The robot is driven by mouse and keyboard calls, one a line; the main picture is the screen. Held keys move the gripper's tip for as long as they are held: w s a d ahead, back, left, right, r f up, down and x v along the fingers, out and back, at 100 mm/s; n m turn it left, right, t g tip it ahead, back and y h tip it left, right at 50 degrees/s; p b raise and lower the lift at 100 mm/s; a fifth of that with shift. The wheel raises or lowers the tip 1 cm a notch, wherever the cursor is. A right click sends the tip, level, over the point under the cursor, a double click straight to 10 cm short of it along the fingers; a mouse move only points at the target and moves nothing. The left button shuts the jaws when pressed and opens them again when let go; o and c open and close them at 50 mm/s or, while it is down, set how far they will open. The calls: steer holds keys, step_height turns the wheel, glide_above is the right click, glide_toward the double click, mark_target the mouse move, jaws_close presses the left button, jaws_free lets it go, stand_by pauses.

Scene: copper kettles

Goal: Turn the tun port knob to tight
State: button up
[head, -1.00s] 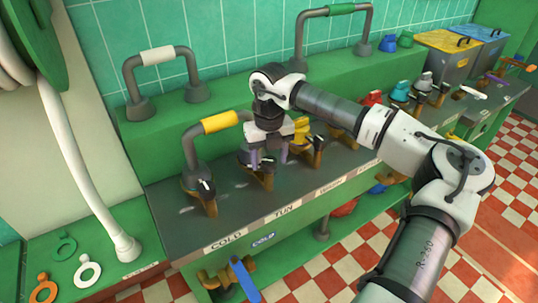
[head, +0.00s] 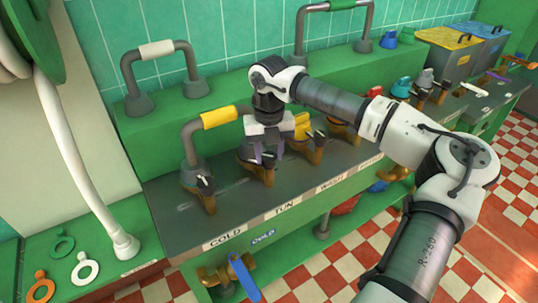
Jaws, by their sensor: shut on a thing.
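The tun port (head: 263,174), a dark fitting with a brown spout, stands on the grey counter behind the TUN label (head: 285,207). My gripper (head: 269,155) points down over it, with its fingers shut on the knob at the top of the port. The fingers hide most of the knob, so I cannot read its pointer or a tight mark.
The cold port (head: 203,190), with a yellow-sleeved pipe (head: 219,118), stands close on the left. A port with a yellow part (head: 303,128) stands close on the right. A blue-handled valve (head: 243,277) hangs below the counter front.

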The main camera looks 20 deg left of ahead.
mark_target(269, 156)
steer(key=m+b, duration=0.3)
steer(key=m, duration=0.1)
steer(key=shift+f+b, duration=0.15)
steer(key=shift+b, duration=0.15)
steer(key=m+b, duration=0.2)
steer(key=m, duration=0.2)
steer(key=shift+b, duration=0.3)
steer(key=shift+r+m, duration=0.2)
steer(key=shift+m, duration=0.2)
steer(key=o, duration=1)
steer(key=shift+r, duration=0.1)
step_height(269, 156, up, 14)
steer(key=shift+f, duration=0.25)
